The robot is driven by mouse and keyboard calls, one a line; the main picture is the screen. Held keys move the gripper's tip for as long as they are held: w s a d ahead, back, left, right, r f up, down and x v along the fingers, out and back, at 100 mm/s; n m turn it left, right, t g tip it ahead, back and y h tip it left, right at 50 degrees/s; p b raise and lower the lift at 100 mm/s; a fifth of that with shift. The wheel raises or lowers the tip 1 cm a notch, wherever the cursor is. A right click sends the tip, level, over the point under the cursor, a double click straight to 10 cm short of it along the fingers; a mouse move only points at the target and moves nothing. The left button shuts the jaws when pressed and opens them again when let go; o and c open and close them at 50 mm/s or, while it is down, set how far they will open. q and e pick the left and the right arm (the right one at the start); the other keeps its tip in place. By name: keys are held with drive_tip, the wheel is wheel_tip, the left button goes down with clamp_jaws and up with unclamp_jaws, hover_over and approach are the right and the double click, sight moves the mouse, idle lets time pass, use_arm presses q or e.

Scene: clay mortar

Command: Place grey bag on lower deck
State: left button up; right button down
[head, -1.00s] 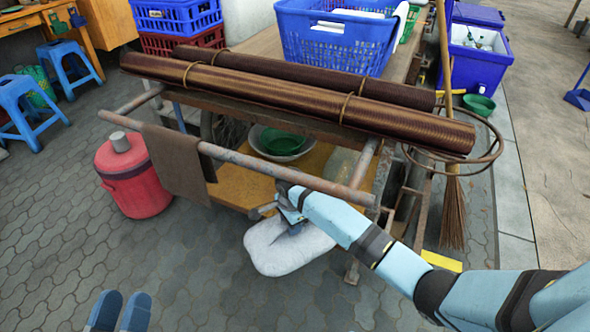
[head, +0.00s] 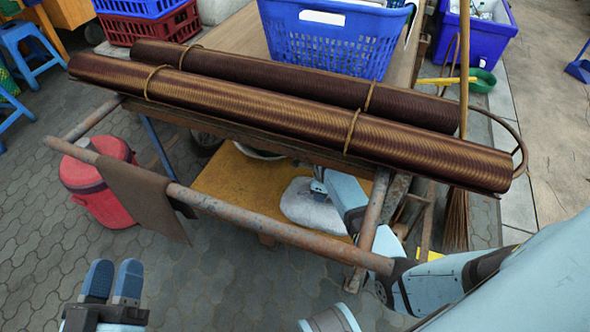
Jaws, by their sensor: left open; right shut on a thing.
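The grey bag (head: 307,210), pale and pillow-shaped, is under the cart's rails, over the right part of the yellow lower deck (head: 235,188). Whether its underside touches the deck cannot be told. My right gripper (head: 318,188) is shut on the bag's top; its fingers are mostly hidden by my own forearm, which reaches in past the cart's post. My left gripper (head: 114,282) is open and empty, low at the left, in front of the cart and well apart from the bag.
The cart's front rail (head: 270,229) crosses above the deck, with a brown cloth (head: 143,198) hanging on it. Two brown rolls (head: 290,115) lie across the top. A red drum (head: 95,180) stands left. A blue basket (head: 325,40) is on the upper deck.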

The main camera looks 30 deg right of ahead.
use_arm(q)
wheel_tip(320, 180, down, 8)
drive_tip(key=g+b, duration=0.3)
drive_tip(key=b, duration=0.1)
drive_tip(key=shift+d+r+m+b, duration=0.2)
drive_tip(key=shift+d+m+b, duration=0.1)
drive_tip(key=shift+m+b, duration=0.1)
use_arm(e)
wheel_tip(320, 180, down, 9)
drive_tip(key=shift+f, duration=0.15)
use_arm(q)
drive_tip(key=shift+w, duration=0.1)
use_arm(e)
drive_tip(key=shift+f, duration=0.15)
drive_tip(key=c, duration=0.8)
unclamp_jaws()
drive_tip(key=shift+s, duration=0.1)
wheel_tip(320, 180, up, 12)
drive_tip(key=p, duration=0.5)
drive_tip(key=shift+f+p, duration=0.2)
drive_tip(key=shift+p, duration=0.2)
use_arm(q)
wheel_tip(320, 180, up, 9)
drive_tip(key=t, duration=0.3)
drive_tip(key=shift+s+a+f+n+t, duration=0.2)
drive_tip(key=shift+a+n+t, duration=0.1)
drive_tip(key=shift+a+n, duration=0.1)
use_arm(e)
drive_tip(key=shift+r, duration=0.3)
